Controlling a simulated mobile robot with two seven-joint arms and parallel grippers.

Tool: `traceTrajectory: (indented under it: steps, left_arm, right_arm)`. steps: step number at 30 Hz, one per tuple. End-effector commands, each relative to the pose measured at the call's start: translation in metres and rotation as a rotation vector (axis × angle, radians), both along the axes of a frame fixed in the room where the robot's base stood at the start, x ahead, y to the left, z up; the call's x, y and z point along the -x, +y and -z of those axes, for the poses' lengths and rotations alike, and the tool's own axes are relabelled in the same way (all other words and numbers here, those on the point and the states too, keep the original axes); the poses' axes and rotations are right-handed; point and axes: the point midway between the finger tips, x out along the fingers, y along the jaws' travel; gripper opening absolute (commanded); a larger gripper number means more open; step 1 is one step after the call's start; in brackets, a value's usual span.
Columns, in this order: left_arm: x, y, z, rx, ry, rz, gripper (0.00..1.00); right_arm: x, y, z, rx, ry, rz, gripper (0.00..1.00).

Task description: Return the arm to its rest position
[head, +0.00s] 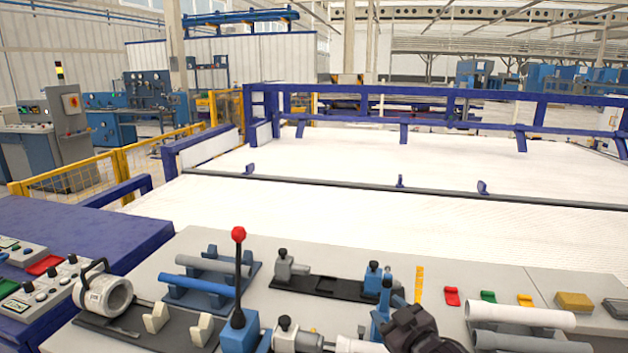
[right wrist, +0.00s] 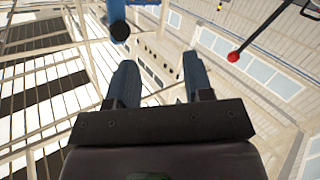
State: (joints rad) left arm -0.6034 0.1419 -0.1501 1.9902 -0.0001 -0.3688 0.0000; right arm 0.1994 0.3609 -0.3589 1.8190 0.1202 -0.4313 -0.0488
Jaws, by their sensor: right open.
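My right gripper (head: 402,308) is low in the head view, right of centre, above the front of the grey workbench (head: 455,258). In the right wrist view its two blue-grey fingers (right wrist: 156,82) stand apart with nothing between them, and the view looks up at the roof. A grey pipe (head: 213,263) and a blue pipe (head: 208,284) lie in a blue holder at the left. A white pipe (head: 360,346) lies partly hidden beside the gripper. My left gripper is not in view.
A red-knobbed lever (head: 238,235) rises left of the gripper; its knob shows in the right wrist view (right wrist: 233,57). A clamp fixture (head: 290,267) stands behind. Coloured blocks (head: 452,296) lie to the right. A blue-railed white bed (head: 330,205) extends beyond the bench.

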Motion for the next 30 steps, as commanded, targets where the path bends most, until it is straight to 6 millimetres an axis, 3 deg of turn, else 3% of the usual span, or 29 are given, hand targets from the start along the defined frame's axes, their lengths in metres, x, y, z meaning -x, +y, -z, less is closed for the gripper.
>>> traceTrajectory:
  steps: [11,18,24,30]
  left_arm:
    - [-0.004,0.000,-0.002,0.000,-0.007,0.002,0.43]
    - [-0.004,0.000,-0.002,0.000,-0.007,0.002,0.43]
    - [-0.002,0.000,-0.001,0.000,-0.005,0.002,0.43]
    - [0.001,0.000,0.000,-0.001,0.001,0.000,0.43]
  right_arm:
    - [0.107,-0.066,0.080,-0.128,0.112,0.215,0.47]
    - [0.192,-0.104,0.142,-0.154,0.264,0.360,0.47]
    - [0.256,-0.118,0.186,-0.162,0.392,0.437,0.47]
    - [0.284,-0.122,0.202,-0.157,0.445,0.460,0.47]
